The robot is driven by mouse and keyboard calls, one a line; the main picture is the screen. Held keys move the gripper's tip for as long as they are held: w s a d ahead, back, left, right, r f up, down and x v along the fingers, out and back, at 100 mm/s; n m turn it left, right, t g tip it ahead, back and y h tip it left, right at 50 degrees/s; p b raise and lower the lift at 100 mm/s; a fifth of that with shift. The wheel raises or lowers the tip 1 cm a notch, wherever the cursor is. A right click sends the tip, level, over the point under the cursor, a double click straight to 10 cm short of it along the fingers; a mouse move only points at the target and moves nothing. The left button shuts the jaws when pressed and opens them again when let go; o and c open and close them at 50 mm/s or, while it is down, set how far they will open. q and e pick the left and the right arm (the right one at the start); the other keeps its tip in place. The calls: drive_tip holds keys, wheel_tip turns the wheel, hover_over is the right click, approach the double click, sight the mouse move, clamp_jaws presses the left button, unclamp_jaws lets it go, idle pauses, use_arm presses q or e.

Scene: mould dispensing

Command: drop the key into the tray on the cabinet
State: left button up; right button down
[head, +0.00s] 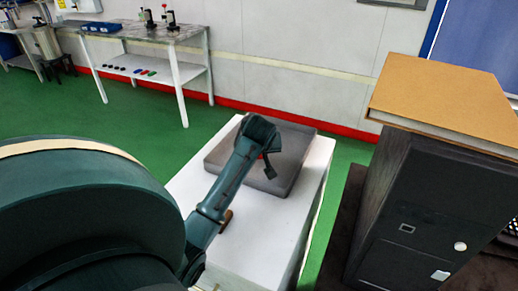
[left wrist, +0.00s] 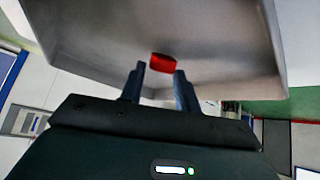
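A grey tray (head: 296,152) lies on top of the white cabinet (head: 270,225); its grey inside (left wrist: 215,50) fills the upper part of the left wrist view. My left gripper (left wrist: 160,72) has its two fingers apart and points at the tray. In the head view the left gripper (head: 269,173) is over the tray, partly hidden by my own arm. A small red piece, seemingly the key (left wrist: 163,62), shows just past the fingertips against the tray. A bit of red (head: 262,156) also shows beside the gripper in the head view. My right gripper is not in view.
A small brown object (head: 226,221) lies on the cabinet top, partly behind my arm. A dark cabinet with a large brown box (head: 440,95) on it stands at right. A workbench (head: 135,32) stands at back left. Green floor lies between.

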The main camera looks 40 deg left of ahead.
use_arm(q)
drive_tip(key=o, duration=0.4)
drive_tip(key=v, duration=1.3)
drive_tip(key=shift+s, duration=0.15)
idle(0.3)
